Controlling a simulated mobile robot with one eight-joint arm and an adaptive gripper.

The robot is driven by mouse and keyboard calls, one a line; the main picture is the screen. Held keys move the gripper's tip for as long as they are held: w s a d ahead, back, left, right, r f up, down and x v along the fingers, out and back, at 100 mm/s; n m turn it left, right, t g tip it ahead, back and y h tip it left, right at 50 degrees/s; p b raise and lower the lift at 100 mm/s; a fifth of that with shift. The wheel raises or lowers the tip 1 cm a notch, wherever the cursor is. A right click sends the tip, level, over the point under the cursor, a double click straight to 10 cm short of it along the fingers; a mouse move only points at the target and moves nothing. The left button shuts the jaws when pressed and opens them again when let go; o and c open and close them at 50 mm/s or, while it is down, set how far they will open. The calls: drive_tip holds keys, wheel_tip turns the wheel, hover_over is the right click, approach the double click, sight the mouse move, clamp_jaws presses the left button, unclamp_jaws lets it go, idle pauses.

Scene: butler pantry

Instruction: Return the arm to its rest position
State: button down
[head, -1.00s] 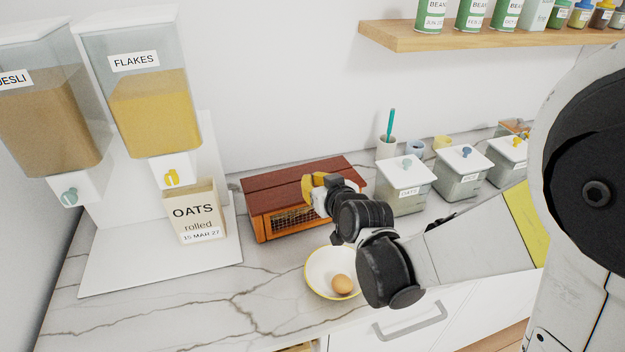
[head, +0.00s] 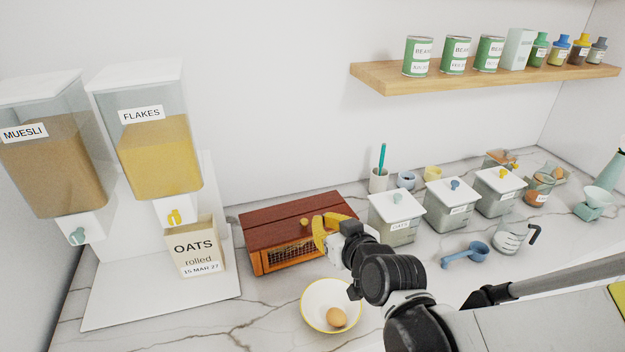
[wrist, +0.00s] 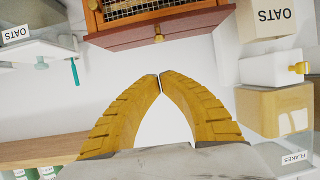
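My gripper (head: 322,234) has yellow fingers and shows in front of the right end of the wooden box (head: 290,222) in the head view. In the wrist view my gripper (wrist: 160,83) has its two curved fingertips together, with nothing between them. The box (wrist: 150,30) is beyond the fingertips there, with a round knob and a mesh front. My dark wrist joints run down to the lower right of the head view.
A bowl (head: 307,308) with an egg (head: 337,317) stands below the gripper. Lidded canisters (head: 398,212), a blue scoop (head: 466,255) and a measuring jug (head: 510,238) stand to the right. Dispensers (head: 150,150) and an oats carton (head: 195,246) are left. A shelf (head: 480,78) hangs above.

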drive_tip(key=s+d+f+m+g+h+b, duration=0.2)
drive_tip(key=s+d, duration=0.5)
drive_tip(key=s, duration=0.1)
drive_tip(key=s+d+f+m+g+h+b, duration=0.2)
drive_tip(key=s+d+g+b, duration=0.1)
drive_tip(key=s+d, duration=0.4)
drive_tip(key=shift+s+d+g+h, duration=0.2)
drive_tip(key=shift+s+g+h, duration=0.1)
drive_tip(key=shift+s, duration=0.95)
